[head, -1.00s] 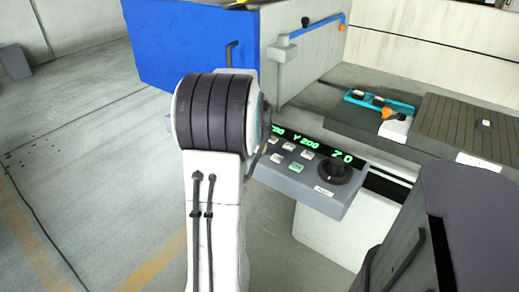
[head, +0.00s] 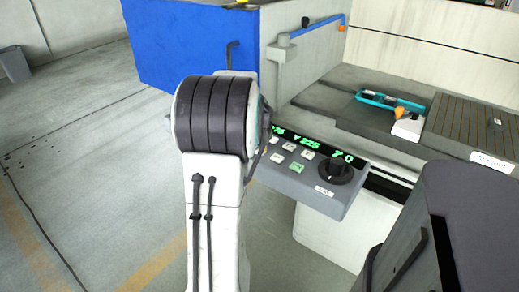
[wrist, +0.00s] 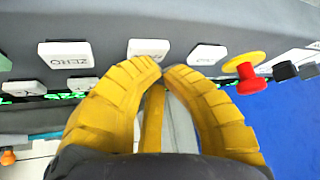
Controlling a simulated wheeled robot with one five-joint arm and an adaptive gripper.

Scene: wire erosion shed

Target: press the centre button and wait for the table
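The grey control panel (head: 300,185) with small light buttons shows right of my arm in the head view. One button is lit green (head: 297,167); the button labels are too small to read there. The green readout (head: 310,143) shows Y 225 and Z 0. The machine table (head: 465,128) is at the right. In the wrist view my gripper (wrist: 164,66) has its yellow fingertips together over the panel. A white button (wrist: 148,48) lies just beyond the tips; contact cannot be told. A ZERO button (wrist: 66,54) is left of it. My gripper is hidden in the head view.
A black knob (head: 336,169) stands on the panel's right. A red and yellow mushroom button (wrist: 244,75) is right of my fingers. A blue cabinet side (head: 190,48) stands behind my arm. A cyan tool (head: 380,99) lies by the table. Floor at left is clear.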

